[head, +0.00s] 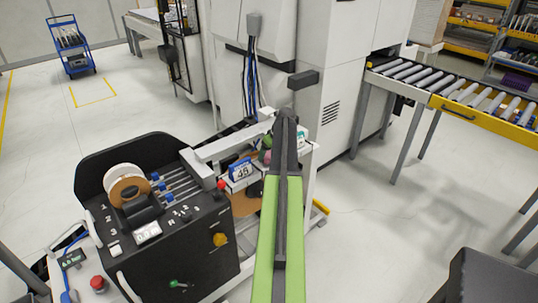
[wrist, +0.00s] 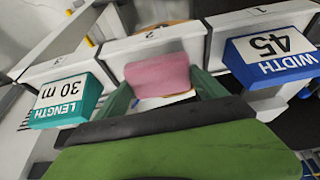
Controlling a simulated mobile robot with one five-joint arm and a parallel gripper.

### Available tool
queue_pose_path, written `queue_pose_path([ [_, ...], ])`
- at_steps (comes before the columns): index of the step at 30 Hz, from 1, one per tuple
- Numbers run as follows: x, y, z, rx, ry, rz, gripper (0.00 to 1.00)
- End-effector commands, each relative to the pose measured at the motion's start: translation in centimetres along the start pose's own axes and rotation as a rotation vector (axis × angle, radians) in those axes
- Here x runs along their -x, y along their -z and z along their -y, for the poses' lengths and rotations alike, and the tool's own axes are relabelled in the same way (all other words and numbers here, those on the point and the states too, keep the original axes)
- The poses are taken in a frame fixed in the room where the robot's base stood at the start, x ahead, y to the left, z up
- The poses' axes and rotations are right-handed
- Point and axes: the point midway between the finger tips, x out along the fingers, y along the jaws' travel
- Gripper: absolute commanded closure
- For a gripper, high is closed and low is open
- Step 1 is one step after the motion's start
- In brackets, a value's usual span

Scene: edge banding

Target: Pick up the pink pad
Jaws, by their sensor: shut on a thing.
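The pink pad (wrist: 158,75) sits in the middle of the wrist view, between the two green fingers of my gripper (wrist: 163,84). The fingers are shut on its sides. It is in front of the white holder marked 2 (wrist: 150,42), and I cannot tell whether it still touches it. In the head view a small bit of pink pad (head: 265,157) shows left of my arm. My arm hides most of the gripper there.
A blue WIDTH 45 block (wrist: 272,52) is close on the right in the wrist view. A teal LENGTH 30 m block (wrist: 68,100) is close on the left. A black machine (head: 170,225) with a tape reel stands at left in the head view.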

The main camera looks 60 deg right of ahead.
Motion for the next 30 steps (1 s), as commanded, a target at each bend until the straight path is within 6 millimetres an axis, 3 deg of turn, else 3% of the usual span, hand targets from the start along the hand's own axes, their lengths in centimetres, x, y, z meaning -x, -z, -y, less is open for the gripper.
queue_pose_path([
  [5, 3.5, 1.4, 0.0, 0.000, 0.000, 0.000, 0.64],
  [18, 11.0, -3.0, -7.0, -0.002, -0.001, 0.000, 0.64],
  [30, 12.0, -4.0, -8.2, 0.000, 0.000, 0.000, 0.64],
])
